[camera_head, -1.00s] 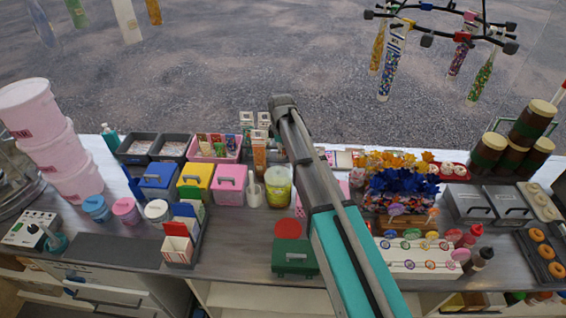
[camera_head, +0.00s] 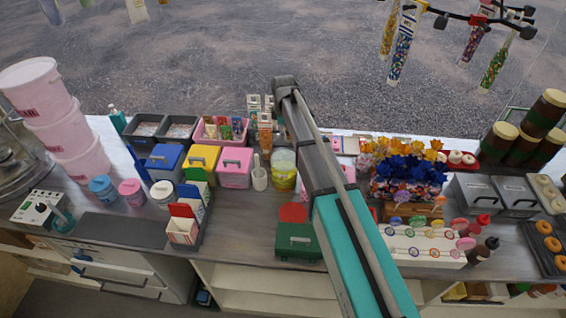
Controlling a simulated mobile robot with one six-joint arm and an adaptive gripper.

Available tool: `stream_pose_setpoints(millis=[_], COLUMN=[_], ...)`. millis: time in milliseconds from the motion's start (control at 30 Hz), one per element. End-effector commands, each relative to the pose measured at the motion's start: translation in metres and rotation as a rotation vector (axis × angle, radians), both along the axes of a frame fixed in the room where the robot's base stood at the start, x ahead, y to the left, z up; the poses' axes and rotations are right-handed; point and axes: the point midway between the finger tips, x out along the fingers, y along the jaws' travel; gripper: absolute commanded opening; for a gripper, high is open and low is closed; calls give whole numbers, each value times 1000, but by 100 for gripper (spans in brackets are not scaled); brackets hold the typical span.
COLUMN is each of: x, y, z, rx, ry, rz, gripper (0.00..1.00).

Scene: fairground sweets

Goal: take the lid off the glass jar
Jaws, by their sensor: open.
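A clear glass jar (camera_head: 284,172) with yellow-green contents stands upright near the middle of the counter, just left of my arm. Its top looks pale and whitish; I cannot make out the lid's edge or knob at this size. My arm reaches from the bottom of the view up over the counter, passing close on the right of the jar in the picture. Its far joint is above and beyond the jar. My gripper cannot be made out; it seems hidden behind the arm links.
A small white cup (camera_head: 259,179) and a pink box (camera_head: 235,168) stand left of the jar. A green box (camera_head: 297,240) is in front. Bare counter (camera_head: 240,225) shows at front left of the green box.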

Motion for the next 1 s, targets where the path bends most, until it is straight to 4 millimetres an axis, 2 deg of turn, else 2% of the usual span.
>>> stream_pose_setpoints(millis=[33, 700, 1000], x=[0, 0, 0], y=[0, -2, -2], z=[-8, -58, -67], rx=[0, 0, 0], ry=[0, 0, 0], rz=[0, -2, -3], gripper=[100, 100, 100])
